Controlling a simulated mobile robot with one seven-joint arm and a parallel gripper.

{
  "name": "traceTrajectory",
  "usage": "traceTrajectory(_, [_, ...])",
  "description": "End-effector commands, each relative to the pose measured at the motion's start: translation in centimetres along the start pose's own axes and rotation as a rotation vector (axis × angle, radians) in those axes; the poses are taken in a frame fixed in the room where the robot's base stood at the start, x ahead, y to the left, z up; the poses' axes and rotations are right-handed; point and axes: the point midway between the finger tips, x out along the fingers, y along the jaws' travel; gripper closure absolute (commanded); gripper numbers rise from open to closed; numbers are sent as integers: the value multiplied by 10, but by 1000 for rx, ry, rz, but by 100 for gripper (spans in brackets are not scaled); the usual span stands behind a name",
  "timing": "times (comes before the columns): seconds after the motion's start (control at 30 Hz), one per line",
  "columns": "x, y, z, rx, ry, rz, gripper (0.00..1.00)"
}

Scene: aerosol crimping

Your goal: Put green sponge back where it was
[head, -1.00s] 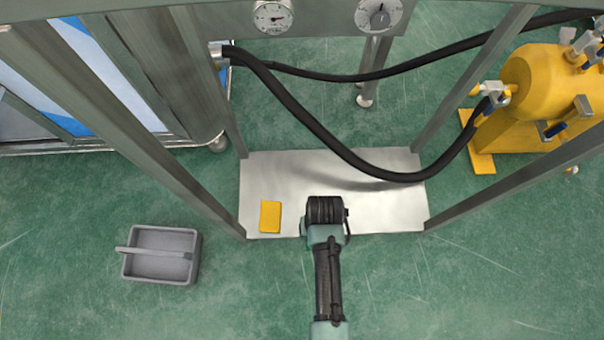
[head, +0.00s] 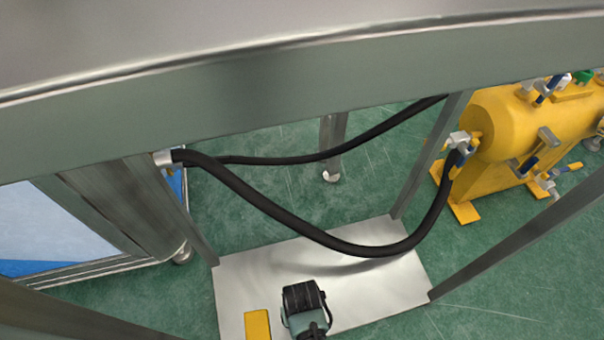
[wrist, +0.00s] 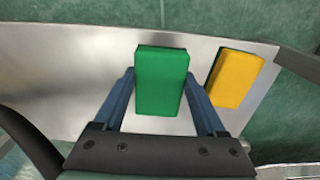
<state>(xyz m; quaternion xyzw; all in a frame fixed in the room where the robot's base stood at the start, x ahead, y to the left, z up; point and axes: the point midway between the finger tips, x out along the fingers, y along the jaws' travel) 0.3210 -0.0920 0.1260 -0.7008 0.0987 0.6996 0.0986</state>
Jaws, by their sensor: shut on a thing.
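The green sponge (wrist: 160,82) is between the blue fingers of my gripper (wrist: 161,78) in the wrist view. My gripper is shut on it. The steel plate (wrist: 60,65) lies beneath them; I cannot tell whether the sponge touches it. The plate also shows in the head view (head: 260,275), low between the frame legs. There my dark wrist part hides the sponge and the fingers. A yellow sponge (wrist: 235,78) lies on the plate to the right of the green one, and left of my wrist in the head view (head: 257,325).
A thick metal beam (head: 300,85) crosses above the plate. Metal legs (head: 430,155) stand at the plate's corners. A black hose (head: 300,228) sags over the plate toward a yellow tank (head: 500,125) at the right. Green floor is open at the lower right.

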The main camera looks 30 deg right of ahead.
Motion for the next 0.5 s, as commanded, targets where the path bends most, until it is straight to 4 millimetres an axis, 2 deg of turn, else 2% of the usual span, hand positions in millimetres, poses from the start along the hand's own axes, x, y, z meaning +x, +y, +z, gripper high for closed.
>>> traceTrajectory(0.03, [12,0,0,0,-1,0,79])
traceTrajectory(0.17, [28,0,0,0,-2,0,79])
traceTrajectory(0.5, [27,0,0,0,-1,0,79])
